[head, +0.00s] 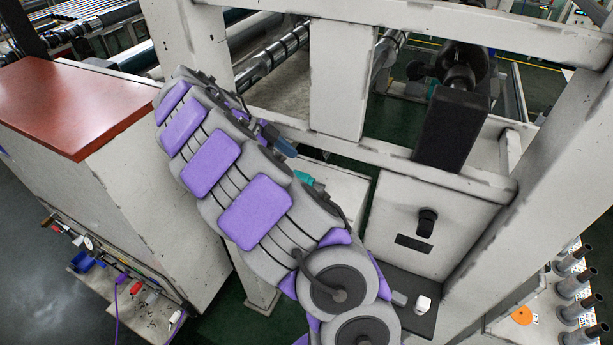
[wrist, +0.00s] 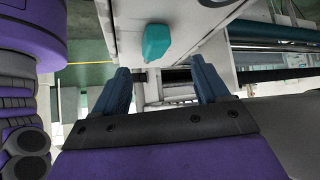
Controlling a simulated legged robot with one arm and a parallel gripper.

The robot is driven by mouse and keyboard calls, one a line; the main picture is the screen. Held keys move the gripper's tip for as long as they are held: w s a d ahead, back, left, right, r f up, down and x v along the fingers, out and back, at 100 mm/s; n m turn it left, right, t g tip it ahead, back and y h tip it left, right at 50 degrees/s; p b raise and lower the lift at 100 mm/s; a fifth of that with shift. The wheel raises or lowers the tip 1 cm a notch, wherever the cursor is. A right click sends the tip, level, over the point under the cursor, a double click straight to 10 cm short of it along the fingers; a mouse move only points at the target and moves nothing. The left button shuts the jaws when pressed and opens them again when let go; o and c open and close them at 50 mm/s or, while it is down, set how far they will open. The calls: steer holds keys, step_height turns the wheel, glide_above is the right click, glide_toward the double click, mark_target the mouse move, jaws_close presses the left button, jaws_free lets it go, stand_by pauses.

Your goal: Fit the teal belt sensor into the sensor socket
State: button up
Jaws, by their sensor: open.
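The teal belt sensor (wrist: 157,41) shows in the wrist view as a small teal block on a pale surface, beyond my fingertips. A teal piece (head: 304,178), seemingly the same sensor, shows in the head view just past my arm, partly hidden by it. My gripper (wrist: 160,66) is open, its two dark blue fingers apart with nothing between them. In the head view one blue finger of my gripper (head: 281,146) shows above and left of the teal piece, apart from it. I cannot tell which part is the sensor socket.
A white machine frame (head: 340,80) with posts and rails surrounds my arm. A red-topped cabinet (head: 70,100) stands at the left. A black box (head: 450,130) hangs above a pale panel (head: 425,205) at the right. A rack of grey pegs (head: 575,285) stands lower right.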

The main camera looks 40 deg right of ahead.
mark_target(300, 174)
steer(key=shift+s+a, duration=0.1)
steer(key=shift+a, duration=0.8)
steer(key=shift+s+a+f, duration=0.1)
steer(key=shift+f, duration=0.1)
steer(key=shift+s+f+p, duration=0.1)
steer(key=shift+f+p, duration=0.1)
steer(key=shift+p, duration=0.1)
steer(key=d+f, duration=0.1)
steer(key=s+d+f, duration=0.1)
steer(key=d, duration=0.1)
steer(key=d+f+p, duration=0.1)
steer(key=shift+s+d, duration=0.2)
steer(key=shift+s, duration=0.2)
steer(key=shift+a, duration=0.2)
steer(key=shift+c, duration=0.3)
steer(key=shift+a, duration=0.1)
steer(key=shift+c, duration=0.8)
steer(key=c, duration=1.1)
